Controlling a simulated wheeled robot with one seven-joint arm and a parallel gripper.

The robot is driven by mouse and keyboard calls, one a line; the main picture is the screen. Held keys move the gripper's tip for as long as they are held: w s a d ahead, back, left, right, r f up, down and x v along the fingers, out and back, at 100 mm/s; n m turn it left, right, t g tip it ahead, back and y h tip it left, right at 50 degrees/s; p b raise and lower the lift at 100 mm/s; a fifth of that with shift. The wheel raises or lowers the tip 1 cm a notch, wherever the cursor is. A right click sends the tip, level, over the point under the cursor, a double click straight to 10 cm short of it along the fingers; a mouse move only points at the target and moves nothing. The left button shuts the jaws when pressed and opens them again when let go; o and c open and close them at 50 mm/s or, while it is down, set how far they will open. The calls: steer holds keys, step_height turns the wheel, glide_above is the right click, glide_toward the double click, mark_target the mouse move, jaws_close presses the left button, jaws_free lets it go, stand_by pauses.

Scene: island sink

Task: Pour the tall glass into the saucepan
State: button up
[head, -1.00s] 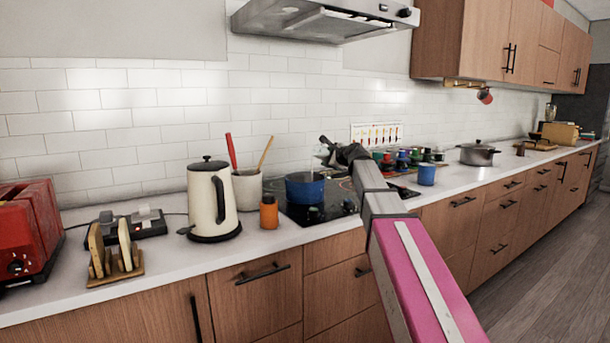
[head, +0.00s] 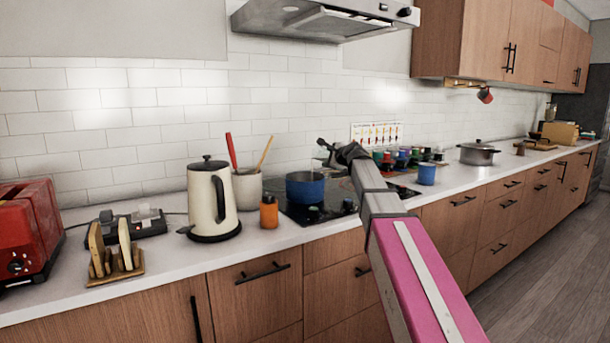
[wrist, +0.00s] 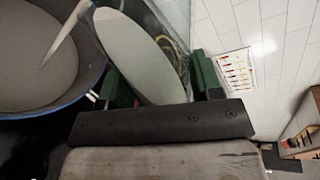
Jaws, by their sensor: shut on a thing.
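The blue saucepan (head: 305,190) stands on the black hob in the head view. In the wrist view the saucepan (wrist: 52,60) is at the left, with a pale grey surface inside. My gripper (head: 326,152) is above the pan, slightly to its right. In the wrist view my gripper's green fingers (wrist: 162,82) are shut on the tall glass (wrist: 176,28), which is clear and tilted, with a pale, flat oval surface inside. A pale streak runs from near the glass down into the pan; it looks like a falling stream. In the head view the glass is small and hard to make out.
The hob (head: 325,212) lies under the pan. An orange bottle (head: 269,212), a cream kettle (head: 212,200) and a utensil crock (head: 247,186) stand left of it. A blue mug (head: 427,174) and several coloured jars stand right. The range hood (head: 325,20) hangs above.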

steer(key=shift+f+n+p, duration=0.15)
steer(key=shift+n+p, duration=0.15)
steer(key=shift+n, duration=0.2)
stand_by(0.4)
steer(key=shift+s+a+f+n+h, duration=0.1)
steer(key=shift+s+a+n+h, duration=0.15)
steer(key=shift+a+n, duration=0.15)
steer(key=shift+s+a+f+n+h, duration=0.1)
steer(key=shift+a+n+h, duration=0.2)
steer(key=shift+a, duration=0.1)
stand_by(0.5)
steer(key=shift+a+r+n+t+h, duration=0.15)
steer(key=shift+r+n+t+h, duration=0.2)
steer(key=shift+r+n, duration=0.25)
stand_by(0.5)
